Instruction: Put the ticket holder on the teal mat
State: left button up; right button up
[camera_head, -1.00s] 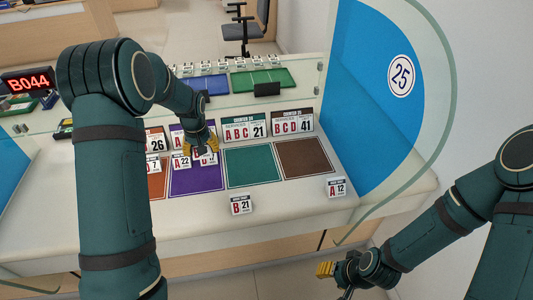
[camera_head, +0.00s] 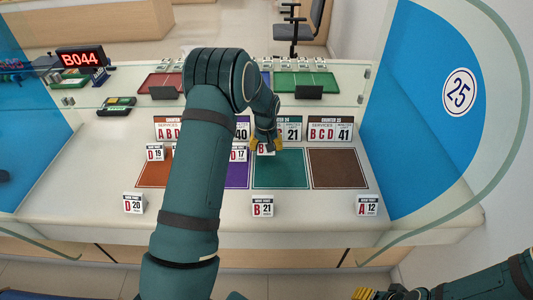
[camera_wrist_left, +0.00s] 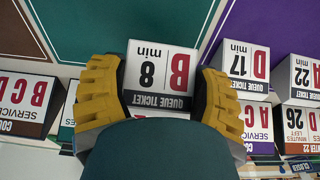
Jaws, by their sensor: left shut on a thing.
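The ticket holder in my left gripper is a small white stand reading B, 8 min (camera_wrist_left: 158,75); it also shows in the head view (camera_head: 262,150). My left gripper (camera_head: 266,146) is shut on it, with yellow fingers on both sides in the wrist view (camera_wrist_left: 160,95). It is at the far edge of the teal mat (camera_head: 280,172), in front of the counter sign reading 21 (camera_head: 294,130). I cannot tell whether the holder touches the mat. My right gripper (camera_head: 363,294) is partly seen at the bottom; its opening is unclear.
Orange (camera_head: 153,174), purple (camera_head: 236,176) and brown (camera_head: 338,170) mats flank the teal one. Holders D 17 (camera_head: 238,154) and D 19 (camera_head: 155,153) stand at mats. Holders D 20 (camera_head: 133,204), B 21 (camera_head: 262,207) and A 12 (camera_head: 368,206) stand along the front.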

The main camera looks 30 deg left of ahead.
pick_arm(q)
notch_tip(320, 180, down, 3)
jog(key=shift+r, duration=0.2)
jog(key=shift+f, duration=0.25)
jog(key=shift+f+b, duration=0.1)
jog(key=shift+b, duration=0.25)
jog(key=o, duration=1)
jog(key=shift+c, duration=0.2)
